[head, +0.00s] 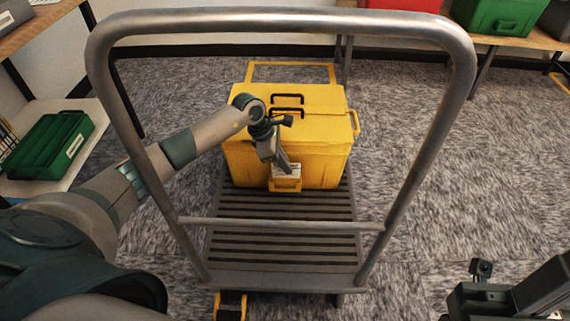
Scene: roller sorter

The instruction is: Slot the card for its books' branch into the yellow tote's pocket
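The yellow tote (318,120) stands on the slatted deck of a cart, its lid closed, with dark handles on top. On its front face is a small pocket (285,184) with a pale card (288,169) showing at its upper part. My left gripper (286,165) points down right at the card and pocket. Its fingers are small and overlap the card, so I cannot tell whether they hold it or are apart. The print on the card is too small to read. My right gripper (490,295) is at the bottom right corner, far from the tote, its fingertips not clear.
The cart's grey tube handle (280,20) arches between me and the tote, with a crossbar (280,224) low down; my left arm reaches through it. A green tote (50,145) sits on a left shelf. Red (400,4) and green (495,15) totes stand on a back table.

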